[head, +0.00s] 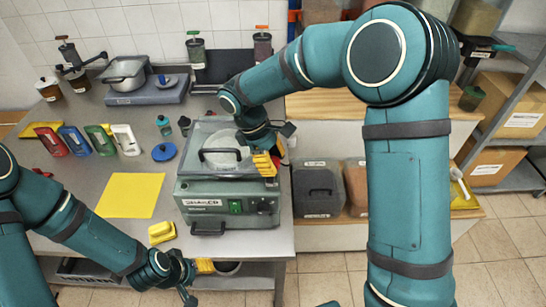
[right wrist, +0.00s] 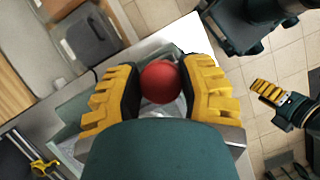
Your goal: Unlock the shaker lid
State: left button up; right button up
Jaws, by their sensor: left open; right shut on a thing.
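The shaker (head: 208,203) is a grey-green box machine on the front right of the bench. Its clear lid (head: 205,172) with a black handle lies down over the top, and a pale round shape shows beneath it. My right gripper (head: 265,163) is at the lid's right side. In the right wrist view, its yellow fingers are shut on a red ball knob (right wrist: 160,82). That knob is hidden behind the gripper in the head view. My left gripper (head: 184,250) is open and empty, low at the bench's front edge, left of the shaker.
A yellow sheet (head: 130,195) lies left of the shaker. Coloured scoops or bottles (head: 102,140) and a blue lid (head: 164,151) stand behind it. A grey scale with a pot (head: 146,93) is at the back.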

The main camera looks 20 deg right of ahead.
jog(key=shift+f+n+t, duration=0.1)
jog(key=shift+n+t, duration=0.2)
jog(key=shift+n, duration=0.5)
jog(key=shift+h, duration=0.3)
jog(key=o, duration=1.2)
jog(key=v, duration=1.2)
jog(key=shift+s, duration=0.1)
